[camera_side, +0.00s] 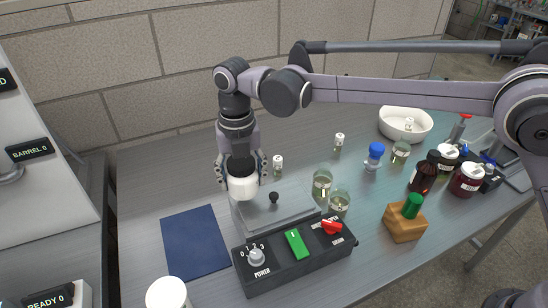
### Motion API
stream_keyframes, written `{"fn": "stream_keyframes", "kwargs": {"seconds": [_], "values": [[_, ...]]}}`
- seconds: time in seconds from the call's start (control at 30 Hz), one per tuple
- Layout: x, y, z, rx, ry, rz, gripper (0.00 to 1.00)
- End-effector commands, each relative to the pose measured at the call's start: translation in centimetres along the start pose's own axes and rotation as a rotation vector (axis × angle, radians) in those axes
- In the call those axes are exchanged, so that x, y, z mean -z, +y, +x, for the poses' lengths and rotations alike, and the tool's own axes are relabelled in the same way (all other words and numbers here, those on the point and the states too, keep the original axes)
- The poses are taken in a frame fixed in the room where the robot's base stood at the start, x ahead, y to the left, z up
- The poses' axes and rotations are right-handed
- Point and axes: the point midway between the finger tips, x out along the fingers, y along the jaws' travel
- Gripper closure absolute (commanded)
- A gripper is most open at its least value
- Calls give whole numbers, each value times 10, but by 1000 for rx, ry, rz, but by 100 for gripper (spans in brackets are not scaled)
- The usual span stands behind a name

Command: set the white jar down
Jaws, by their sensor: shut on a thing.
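The white jar (243,187) is held upright between the fingers of my gripper (243,175), in the middle of the side view. My gripper points down and is shut on the jar. The jar is just behind the left part of the grey plate of the control box (285,262). I cannot tell whether its base touches the surface below. The jar's upper part is hidden by the gripper.
A dark blue mat (196,243) lies on the grey table to the left. A white cylinder (168,293) stands at the front edge. Glass jars (322,184), a blue-capped jar (374,157), a brown bottle (425,172), a wooden block (404,226) and a white bowl (405,124) stand to the right.

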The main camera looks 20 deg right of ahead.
Motion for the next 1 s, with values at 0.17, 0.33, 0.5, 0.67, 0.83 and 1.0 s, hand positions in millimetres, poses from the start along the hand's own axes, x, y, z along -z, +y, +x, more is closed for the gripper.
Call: {"fn": "stream_keyframes", "kwargs": {"seconds": [0.17, 0.33, 0.5, 0.67, 0.83, 1.0], "values": [[13, 17, 6, 0, 0, -47, 74], [27, 45, 25, 0, 0, -49, 74], [42, 75, 45, 0, 0, -46, 74], [53, 99, 61, 0, 0, -45, 74], [59, 111, 69, 0, 0, -42, 74], [60, 112, 79, 0, 0, -41, 74]]}}
